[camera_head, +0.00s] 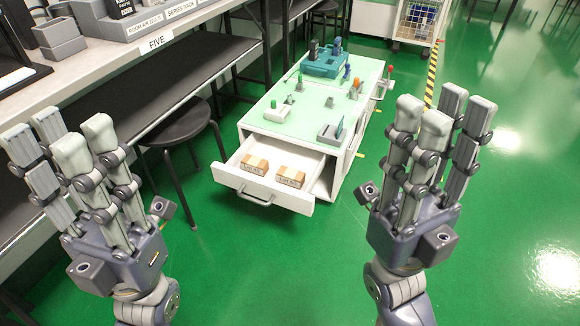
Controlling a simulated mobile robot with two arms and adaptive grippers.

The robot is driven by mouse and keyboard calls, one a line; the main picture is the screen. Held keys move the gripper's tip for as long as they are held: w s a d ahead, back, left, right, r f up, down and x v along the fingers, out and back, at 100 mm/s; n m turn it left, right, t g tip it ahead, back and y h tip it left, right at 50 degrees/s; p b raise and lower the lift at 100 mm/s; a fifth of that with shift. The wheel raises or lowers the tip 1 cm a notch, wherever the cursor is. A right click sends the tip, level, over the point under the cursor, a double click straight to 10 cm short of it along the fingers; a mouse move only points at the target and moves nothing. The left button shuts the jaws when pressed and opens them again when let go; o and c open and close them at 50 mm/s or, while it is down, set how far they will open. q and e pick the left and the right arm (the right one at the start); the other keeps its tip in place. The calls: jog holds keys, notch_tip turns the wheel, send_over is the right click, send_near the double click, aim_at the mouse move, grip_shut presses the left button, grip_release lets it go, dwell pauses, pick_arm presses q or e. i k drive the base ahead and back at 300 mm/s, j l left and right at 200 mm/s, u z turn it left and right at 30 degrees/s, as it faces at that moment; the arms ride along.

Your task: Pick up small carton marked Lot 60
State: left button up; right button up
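Two small tan cartons with white bands lie side by side in an open white drawer (224,173). The left carton (254,165) and the right carton (290,177) each carry a dark "Lot" marking on the front; the numbers are too small to read surely, so I cannot tell which one is Lot 60. My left gripper (58,135) is raised at the left, fingers spread, empty and well away from the drawer. My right gripper (445,108) is raised to the right of the cabinet, also open and empty. Neither touches a carton.
The drawer sticks out of a white cabinet with a pale green top (305,105) bearing a teal case (325,64) and several small devices. A black stool (178,122) stands left of the drawer. A long bench (150,62) runs along the left. Green floor is clear in front and right.

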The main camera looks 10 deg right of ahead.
aim_at(286, 176)
jog(key=i+l+u, duration=0.1)
jog(key=u, duration=0.3)
jog(key=l+u, duration=0.15)
jog(key=u, duration=0.25)
jog(key=l+u, duration=0.15)
jog(key=u, duration=0.2)
jog(key=l+u, duration=0.2)
jog(key=l, duration=0.45)
jog(key=l+u, duration=0.25)
jog(key=l, duration=0.45)
jog(key=l+u, duration=0.2)
jog(key=l, duration=0.5)
jog(key=l+u, duration=0.25)
jog(key=l, duration=0.4)
jog(key=k+l, duration=0.1)
jog(key=l, duration=0.65)
jog(key=k+l, duration=0.15)
jog(key=l, duration=0.2)
jog(key=k+l, duration=0.1)
jog(key=l, duration=0.3)
